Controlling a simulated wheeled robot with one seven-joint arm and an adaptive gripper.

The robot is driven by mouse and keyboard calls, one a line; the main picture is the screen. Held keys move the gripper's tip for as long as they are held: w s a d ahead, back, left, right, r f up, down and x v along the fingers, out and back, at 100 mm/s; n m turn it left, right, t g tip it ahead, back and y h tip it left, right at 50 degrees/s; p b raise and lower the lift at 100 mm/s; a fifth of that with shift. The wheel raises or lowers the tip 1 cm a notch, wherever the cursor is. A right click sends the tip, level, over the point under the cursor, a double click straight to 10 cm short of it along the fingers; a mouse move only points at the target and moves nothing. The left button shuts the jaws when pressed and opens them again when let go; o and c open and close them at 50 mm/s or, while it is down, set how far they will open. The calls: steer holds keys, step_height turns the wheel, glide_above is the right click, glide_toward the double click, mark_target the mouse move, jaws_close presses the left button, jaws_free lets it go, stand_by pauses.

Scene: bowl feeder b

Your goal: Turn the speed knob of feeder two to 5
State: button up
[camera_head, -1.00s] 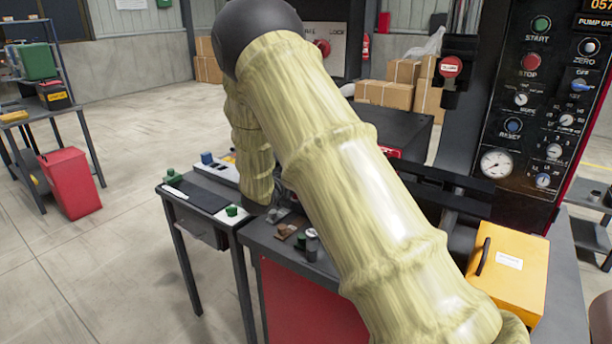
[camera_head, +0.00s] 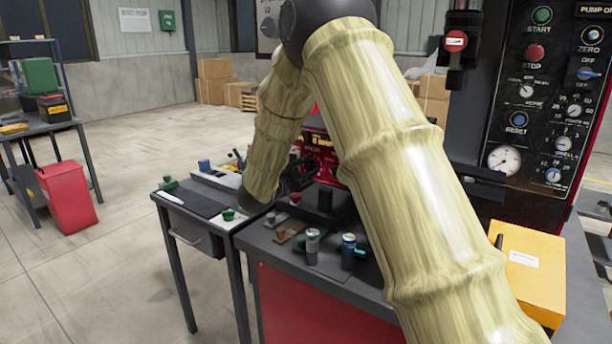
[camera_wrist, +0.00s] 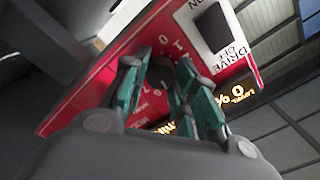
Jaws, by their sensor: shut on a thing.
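A red control panel (camera_wrist: 100,88) fills the middle of the wrist view, tilted, with a white dial scale showing 0 and 1. The dark round speed knob (camera_wrist: 162,74) sits on it, partly covered by my fingers. My gripper (camera_wrist: 160,78), with teal fingers, has one finger on each side of the knob and is shut on it. The pointer mark and the feeder number cannot be made out. In the head view, the red panel (camera_head: 322,160) shows between my arm links with an amber display; my gripper (camera_head: 290,182) is dark and partly hidden there.
A black rocker switch (camera_wrist: 213,27) marked DRIVE OFF and an amber display (camera_wrist: 238,92) are beside the knob. Two cans (camera_head: 312,245) (camera_head: 348,250) stand on the bench in front. A yellow box (camera_head: 530,270) and a dark control cabinet (camera_head: 545,120) stand at right.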

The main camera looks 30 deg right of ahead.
steer(key=shift+f+m, duration=0.15)
steer(key=shift+m, duration=0.15)
stand_by(0.4)
steer(key=o, duration=1)
steer(key=shift+o, duration=0.2)
steer(key=v, duration=1.2)
steer(key=shift+d, duration=0.1)
